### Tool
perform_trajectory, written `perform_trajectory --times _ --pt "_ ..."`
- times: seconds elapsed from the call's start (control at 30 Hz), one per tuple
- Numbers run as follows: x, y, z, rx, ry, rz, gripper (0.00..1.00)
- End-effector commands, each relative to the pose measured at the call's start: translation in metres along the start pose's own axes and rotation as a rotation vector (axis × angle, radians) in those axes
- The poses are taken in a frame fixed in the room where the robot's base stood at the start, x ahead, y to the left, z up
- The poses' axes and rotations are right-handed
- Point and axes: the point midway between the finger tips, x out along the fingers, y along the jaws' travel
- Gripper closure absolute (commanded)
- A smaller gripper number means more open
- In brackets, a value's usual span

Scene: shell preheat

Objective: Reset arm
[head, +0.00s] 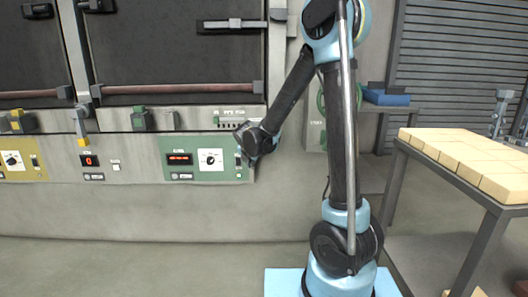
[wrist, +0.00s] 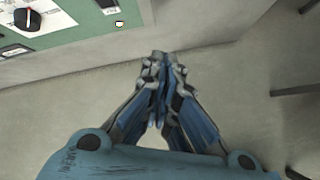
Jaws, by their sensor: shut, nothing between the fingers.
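My gripper (wrist: 163,62) shows in the wrist view with its fingertips together and nothing between them. It hangs over bare floor, beside the front of the preheat unit. In the head view my arm is folded, and its wrist end is in front of the right edge of the green control panel (head: 205,172). The fingers are hidden or too small to make out there. The green panel has a lit red display (head: 179,159) and a white dial (head: 211,159). Part of this panel also shows in the wrist view (wrist: 50,35), at the top left.
A table (head: 489,205) with pale blocks (head: 470,155) on top stands at the right. Behind my arm is a bench (head: 405,108) with a blue object (head: 386,97). Dark furnace doors (head: 175,50) are at the left. The floor (head: 130,265) in front is clear.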

Motion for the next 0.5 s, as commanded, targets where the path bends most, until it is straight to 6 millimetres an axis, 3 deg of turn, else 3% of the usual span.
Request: perform_trajectory --times 0.2,0.5 --pt "-0.037 -0.064 0.014 0.338 0.04 -0.067 1.0" --pt "-0.086 -0.145 0.012 0.805 0.072 -0.169 1.0"
